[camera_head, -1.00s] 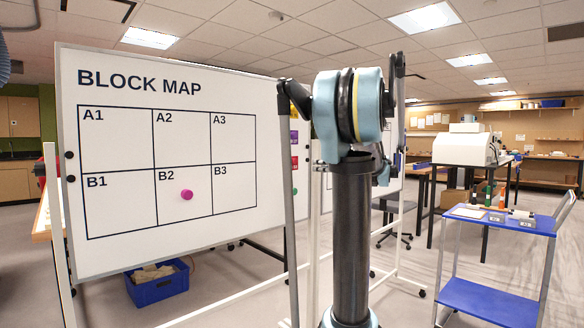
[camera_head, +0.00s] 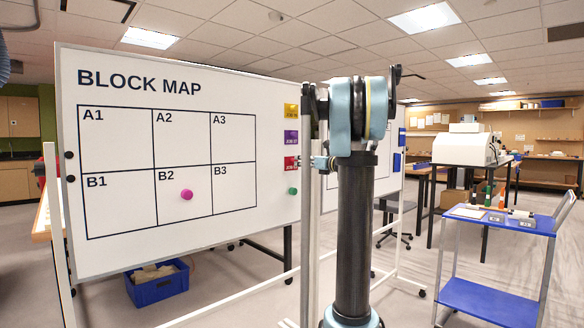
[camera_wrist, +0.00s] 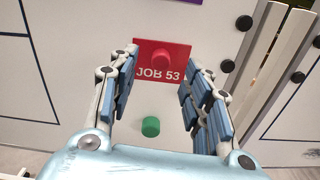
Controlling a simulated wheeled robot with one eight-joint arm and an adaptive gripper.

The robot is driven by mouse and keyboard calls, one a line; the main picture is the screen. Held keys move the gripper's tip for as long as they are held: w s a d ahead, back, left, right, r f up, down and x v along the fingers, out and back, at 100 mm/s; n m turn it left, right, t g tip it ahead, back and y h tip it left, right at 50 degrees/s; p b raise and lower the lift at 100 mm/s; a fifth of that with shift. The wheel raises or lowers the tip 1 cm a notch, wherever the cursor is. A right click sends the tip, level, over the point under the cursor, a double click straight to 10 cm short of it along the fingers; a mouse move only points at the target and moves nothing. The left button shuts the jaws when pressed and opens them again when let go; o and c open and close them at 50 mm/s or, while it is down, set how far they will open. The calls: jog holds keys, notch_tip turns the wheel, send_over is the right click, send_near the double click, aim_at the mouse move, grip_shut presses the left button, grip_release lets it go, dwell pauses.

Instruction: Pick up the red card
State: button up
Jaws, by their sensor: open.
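The red card (camera_wrist: 148,57) reads "JOB 53" and is on the whiteboard, with a round red magnet (camera_wrist: 160,61) on its face. In the head view the red card (camera_head: 291,163) shows at the board's right edge, below a purple card and above a green magnet. In the wrist view my open gripper (camera_wrist: 158,88) faces the board, its two blue-padded fingers spread to either side of the card's lower part. Nothing is between the fingers that I can see held.
The whiteboard (camera_head: 240,75) carries a block map with a pink magnet (camera_head: 187,195) in B2. A yellow card (camera_head: 291,111) and purple card (camera_head: 291,138) sit above the red one. A green magnet (camera_wrist: 151,126) lies below it. A blue cart (camera_head: 490,298) stands at right.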

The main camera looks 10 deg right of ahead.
aim_at(293, 164)
jog(key=shift+f+x, duration=0.2)
jog(key=shift+x, duration=2.45)
jog(key=shift+d, duration=0.15)
jog(key=c, duration=1.1)
